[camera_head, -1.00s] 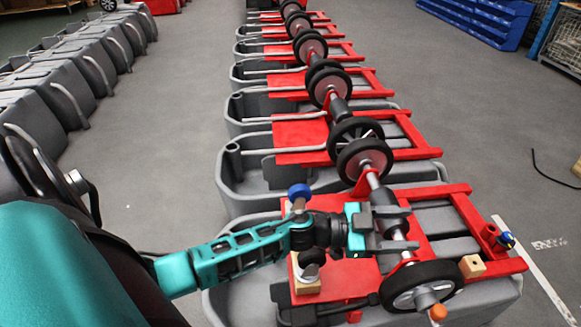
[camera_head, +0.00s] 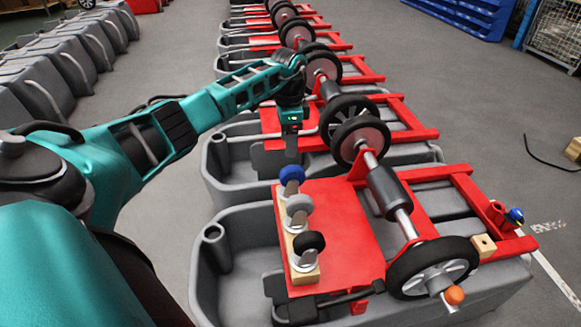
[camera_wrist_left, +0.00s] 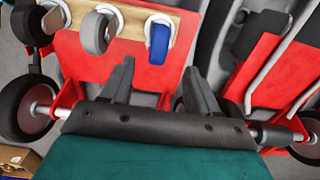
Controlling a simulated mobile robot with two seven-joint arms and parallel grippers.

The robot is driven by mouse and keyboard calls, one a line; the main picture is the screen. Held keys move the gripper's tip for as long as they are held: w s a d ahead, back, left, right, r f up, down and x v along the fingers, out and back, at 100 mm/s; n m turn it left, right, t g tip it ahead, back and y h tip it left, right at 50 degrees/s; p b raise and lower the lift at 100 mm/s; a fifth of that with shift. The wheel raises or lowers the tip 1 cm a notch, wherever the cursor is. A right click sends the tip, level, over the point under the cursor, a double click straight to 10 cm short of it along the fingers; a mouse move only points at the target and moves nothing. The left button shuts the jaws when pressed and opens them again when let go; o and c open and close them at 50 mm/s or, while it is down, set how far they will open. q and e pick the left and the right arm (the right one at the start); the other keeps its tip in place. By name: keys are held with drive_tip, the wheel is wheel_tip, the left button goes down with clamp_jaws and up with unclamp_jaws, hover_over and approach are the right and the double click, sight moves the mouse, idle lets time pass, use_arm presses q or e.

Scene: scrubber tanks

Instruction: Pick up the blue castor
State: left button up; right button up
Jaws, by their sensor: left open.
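The blue castor (camera_head: 292,174) stands at the far end of a wooden block (camera_head: 304,272) on the red plate of the nearest tank. It also shows in the left wrist view (camera_wrist_left: 158,42), with its blue wheel and pale plate. My left gripper (camera_head: 291,152) points down just behind and above the blue castor in the head view. In the wrist view the left gripper (camera_wrist_left: 159,66) has its fingers apart with nothing between them, and the castor lies beyond the tips. My right gripper is not in view.
A grey castor (camera_head: 299,205) and a black castor (camera_head: 309,241) share the block with the blue one. The red plate (camera_head: 345,225) is bare beside them. A shaft with black wheels (camera_head: 433,267) lies to the right. A small blue knob (camera_head: 516,216) sits at the far right.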

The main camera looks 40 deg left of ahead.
sight(290, 167)
use_arm(q)
wheel_tip(290, 167, down, 3)
drive_tip(key=shift+f+b, duration=0.2)
drive_tip(key=shift+b, duration=0.15)
drive_tip(key=shift+d+f, duration=0.1)
drive_tip(key=shift+f, duration=0.65)
wheel_tip(290, 167, down, 5)
drive_tip(key=b, duration=0.2)
drive_tip(key=shift+w+d+r+b, duration=0.1)
drive_tip(key=shift+r+b, duration=0.1)
drive_tip(key=shift+b, duration=0.1)
clamp_jaws()
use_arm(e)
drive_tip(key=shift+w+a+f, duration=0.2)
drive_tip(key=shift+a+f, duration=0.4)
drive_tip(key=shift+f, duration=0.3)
